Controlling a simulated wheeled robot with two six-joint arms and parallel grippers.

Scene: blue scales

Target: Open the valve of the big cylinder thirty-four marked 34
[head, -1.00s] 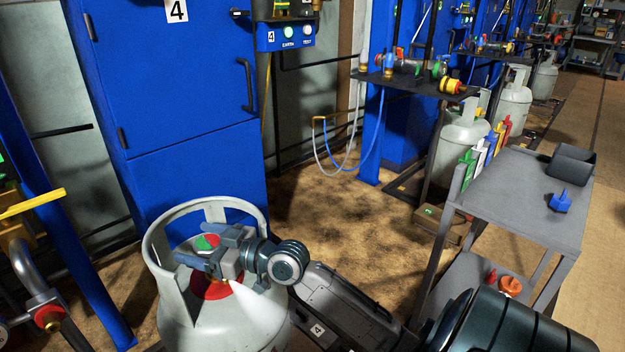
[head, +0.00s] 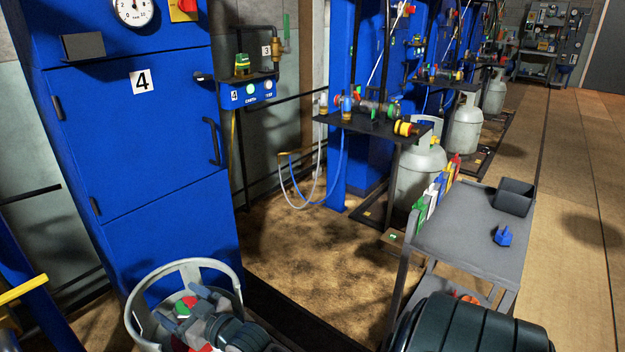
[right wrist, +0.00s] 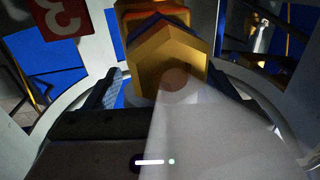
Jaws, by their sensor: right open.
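A big pale grey cylinder with a ring collar (head: 190,266) stands at the bottom left of the head view; its lower body is out of frame. A red and green valve handle (head: 187,303) shows inside the collar. My right gripper (head: 178,308) is inside the collar at the valve, open. In the right wrist view, a brass valve part (right wrist: 150,72) sits between the two spread fingers of my right gripper (right wrist: 175,88); I cannot tell whether they touch it. A red label (right wrist: 60,18) there shows a 3; the rest is cut off. My left gripper is not in view.
A blue cabinet (head: 130,150) marked 4 stands right behind the cylinder. A grey cart (head: 465,235) with a blue part (head: 502,236) stands at the right. Other grey cylinders (head: 420,175) line the back. The brown floor (head: 310,255) between cabinet and cart is clear.

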